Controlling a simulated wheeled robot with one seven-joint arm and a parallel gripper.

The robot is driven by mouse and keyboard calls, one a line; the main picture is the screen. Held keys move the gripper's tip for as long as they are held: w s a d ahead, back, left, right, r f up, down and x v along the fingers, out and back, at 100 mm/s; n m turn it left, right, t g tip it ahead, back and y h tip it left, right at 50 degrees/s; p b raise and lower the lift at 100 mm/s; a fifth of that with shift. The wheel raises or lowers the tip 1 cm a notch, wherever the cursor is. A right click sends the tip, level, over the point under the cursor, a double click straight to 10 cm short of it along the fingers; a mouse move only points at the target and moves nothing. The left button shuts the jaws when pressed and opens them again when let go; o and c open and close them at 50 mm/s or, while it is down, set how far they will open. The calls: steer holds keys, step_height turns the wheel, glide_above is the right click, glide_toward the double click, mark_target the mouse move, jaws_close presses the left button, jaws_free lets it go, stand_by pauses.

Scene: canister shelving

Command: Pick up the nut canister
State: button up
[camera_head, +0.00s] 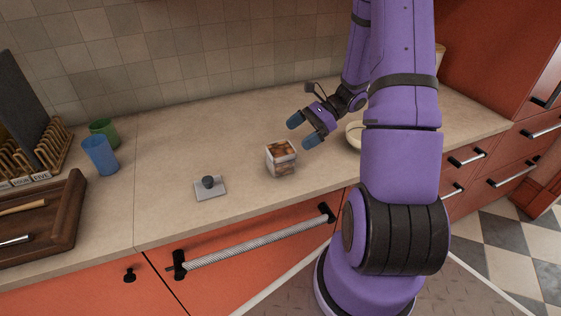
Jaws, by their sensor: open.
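The nut canister looks to be the small box-shaped container (281,158) with a brown nut-like pattern on its sides and a pale top. It stands upright on the countertop (165,150), near the front edge. My gripper (304,131) is open and empty, with two blue fingertips pointing left. It is above and a little to the right of the canister and appears apart from it. The canister is not hidden by my arm.
A grey plate with a dark knob (209,186) lies left of the canister. A pale bowl (354,135) is partly hidden behind my arm. Blue (100,156) and green (103,131) cups, a wooden tray (60,215) and a rack (40,150) stand at left. The counter between is clear.

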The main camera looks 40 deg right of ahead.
mark_target(281, 148)
steer(key=x, duration=0.7)
steer(key=shift+s+a+f, duration=0.1)
steer(key=shift+a+f, duration=0.05)
steer(key=shift+f, duration=0.2)
steer(key=c, duration=1)
steer(key=shift+r, duration=0.15)
